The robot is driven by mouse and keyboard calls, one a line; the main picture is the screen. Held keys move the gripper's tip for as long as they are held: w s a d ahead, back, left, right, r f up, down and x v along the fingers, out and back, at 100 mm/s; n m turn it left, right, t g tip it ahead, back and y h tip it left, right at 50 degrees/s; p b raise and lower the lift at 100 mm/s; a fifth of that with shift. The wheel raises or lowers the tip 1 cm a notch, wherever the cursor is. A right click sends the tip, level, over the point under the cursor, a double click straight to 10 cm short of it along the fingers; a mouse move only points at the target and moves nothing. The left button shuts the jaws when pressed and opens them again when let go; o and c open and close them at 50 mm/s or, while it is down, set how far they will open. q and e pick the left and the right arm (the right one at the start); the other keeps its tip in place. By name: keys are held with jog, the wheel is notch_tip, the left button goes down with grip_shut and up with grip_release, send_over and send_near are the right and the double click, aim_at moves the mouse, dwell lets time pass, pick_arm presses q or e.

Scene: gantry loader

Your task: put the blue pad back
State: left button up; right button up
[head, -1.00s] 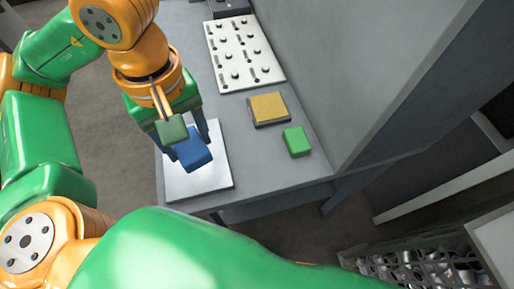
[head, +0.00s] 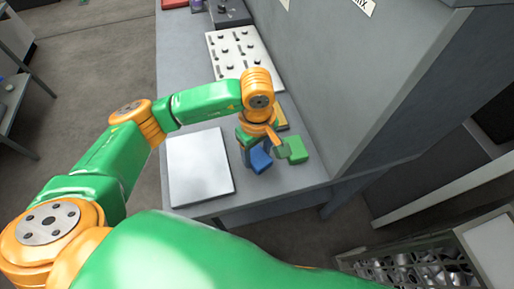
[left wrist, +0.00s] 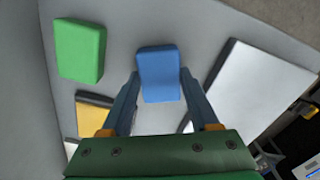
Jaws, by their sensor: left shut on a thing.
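The blue pad (head: 261,160) is between the fingers of my left gripper (head: 254,154), which is shut on it. In the left wrist view the blue pad (left wrist: 158,68) shows between the two fingertips (left wrist: 158,84). In the head view the pad looks tilted, beside the green pad (head: 298,149), with the white plate (head: 200,178) to its left. I cannot tell whether it touches the bench. My right gripper is not in view.
A yellow pad in a dark-edged holder (left wrist: 96,114) is partly hidden behind my left gripper in the head view. A studded white board (head: 238,58) lies farther back. A grey wall (head: 370,90) rises along the right. The white plate is bare.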

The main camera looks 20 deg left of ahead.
pick_arm(q)
jog(key=shift+f+b, duration=0.2)
jog(key=shift+b, duration=0.1)
jog(key=o, duration=1.2)
jog(key=shift+r, duration=0.1)
